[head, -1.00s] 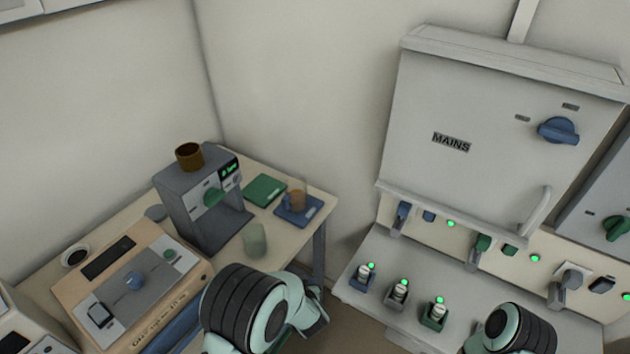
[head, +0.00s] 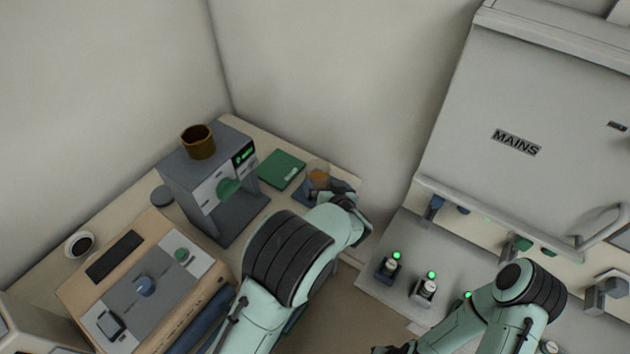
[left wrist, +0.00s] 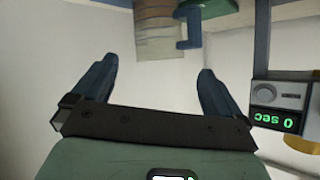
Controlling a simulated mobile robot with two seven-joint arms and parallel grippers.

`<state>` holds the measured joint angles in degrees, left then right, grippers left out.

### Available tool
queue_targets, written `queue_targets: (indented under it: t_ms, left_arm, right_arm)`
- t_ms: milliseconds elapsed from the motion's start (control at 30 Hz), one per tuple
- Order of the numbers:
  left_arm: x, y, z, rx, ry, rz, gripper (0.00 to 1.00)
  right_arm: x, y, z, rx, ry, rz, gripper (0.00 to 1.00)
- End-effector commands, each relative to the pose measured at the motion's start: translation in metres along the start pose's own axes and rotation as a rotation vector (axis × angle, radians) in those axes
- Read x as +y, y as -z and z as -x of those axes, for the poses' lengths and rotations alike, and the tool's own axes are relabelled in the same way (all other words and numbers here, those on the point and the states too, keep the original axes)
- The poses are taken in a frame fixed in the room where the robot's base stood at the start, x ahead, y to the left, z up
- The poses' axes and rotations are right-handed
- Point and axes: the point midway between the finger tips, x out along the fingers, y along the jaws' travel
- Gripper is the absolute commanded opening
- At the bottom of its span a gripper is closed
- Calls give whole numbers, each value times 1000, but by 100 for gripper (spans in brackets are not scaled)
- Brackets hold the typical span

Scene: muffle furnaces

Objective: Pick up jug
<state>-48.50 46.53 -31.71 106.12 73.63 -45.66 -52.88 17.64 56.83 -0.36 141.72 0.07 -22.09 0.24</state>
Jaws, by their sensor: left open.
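A clear vessel with brown contents (head: 318,174), which looks like the jug, stands on a blue pad (head: 300,193) at the table's back right corner. My left gripper (head: 345,190) is beside it, just to the right and nearer; the wrist hides part of the pad. In the left wrist view, my left gripper (left wrist: 156,72) is open with nothing between its fingers. A brownish banded object (left wrist: 158,28) with a blue handle-like part (left wrist: 190,30) shows beyond the fingertips, cut by the top edge. My right gripper (head: 394,349) is barely in frame at the bottom.
A grey coffee machine (head: 205,185) with a brown cup (head: 198,142) on top stands left of the vessel. A green pad (head: 281,169) lies between them. A beige control box (head: 140,285) is nearer. A MAINS cabinet (head: 540,120) and switch panel are at right.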

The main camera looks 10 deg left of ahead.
Motion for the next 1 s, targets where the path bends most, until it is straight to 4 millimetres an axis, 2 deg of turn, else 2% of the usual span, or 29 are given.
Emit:
queue_targets:
  t_ms: [100,367,600,733,933,967,1000]
  left_arm:
    - [-1,0,-20,-1,3,0,100]
    - [0,0,-40,0,2,-1,100]
    - [1,2,-76,1,2,1,100]
    - [2,2,-84,1,1,1,100]
    - [2,2,-84,0,0,1,100]
    - [2,2,-84,0,0,1,94]
    - [2,2,-84,0,0,1,80]
  right_arm:
    - [0,0,1,1,0,1,42]
    - [-1,1,2,2,1,1,42]
    - [-4,4,6,6,2,3,42]
    - [-4,5,7,7,3,3,42]
    - [-4,4,6,6,2,3,42]
    - [-4,4,6,6,2,3,42]
    - [-4,4,6,6,2,3,42]
